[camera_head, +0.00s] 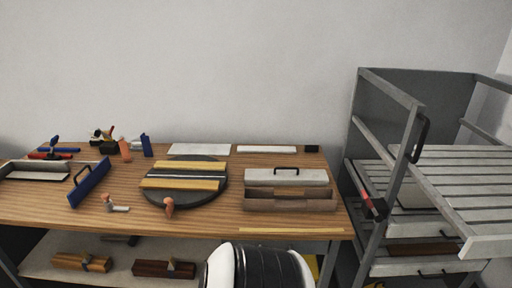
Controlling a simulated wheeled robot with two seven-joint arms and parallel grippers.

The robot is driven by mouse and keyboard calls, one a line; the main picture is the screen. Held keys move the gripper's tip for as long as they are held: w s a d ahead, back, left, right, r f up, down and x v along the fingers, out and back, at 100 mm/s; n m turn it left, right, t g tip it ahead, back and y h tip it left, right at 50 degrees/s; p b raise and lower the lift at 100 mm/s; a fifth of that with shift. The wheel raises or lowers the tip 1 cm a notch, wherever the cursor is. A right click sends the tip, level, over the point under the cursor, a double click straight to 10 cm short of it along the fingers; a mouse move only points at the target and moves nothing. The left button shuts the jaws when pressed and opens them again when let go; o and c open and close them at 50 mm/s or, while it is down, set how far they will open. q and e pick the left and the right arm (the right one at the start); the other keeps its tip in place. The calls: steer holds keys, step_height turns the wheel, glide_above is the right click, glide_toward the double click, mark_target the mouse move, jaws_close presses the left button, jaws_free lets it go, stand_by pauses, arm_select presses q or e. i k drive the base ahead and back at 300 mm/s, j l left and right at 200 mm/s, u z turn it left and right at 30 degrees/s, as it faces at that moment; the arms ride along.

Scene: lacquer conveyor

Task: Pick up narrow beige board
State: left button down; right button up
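A thin, pale beige strip (291,230) lies flat along the front edge of the wooden workbench, right of centre. Two wider yellow-beige boards, a far one (190,165) and a near one (180,184), lie on a dark round disc (220,190) at the middle of the bench. A dark strip with a light line lies between them. I cannot tell for certain which of these is the named narrow beige board. Neither of my grippers shows in the head view.
Wooden planes (82,262) sit on the shelf below. A grey slatted rack (460,185) stands at the right.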

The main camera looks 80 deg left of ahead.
mark_target(157, 184)
steer(key=u, duration=3.4)
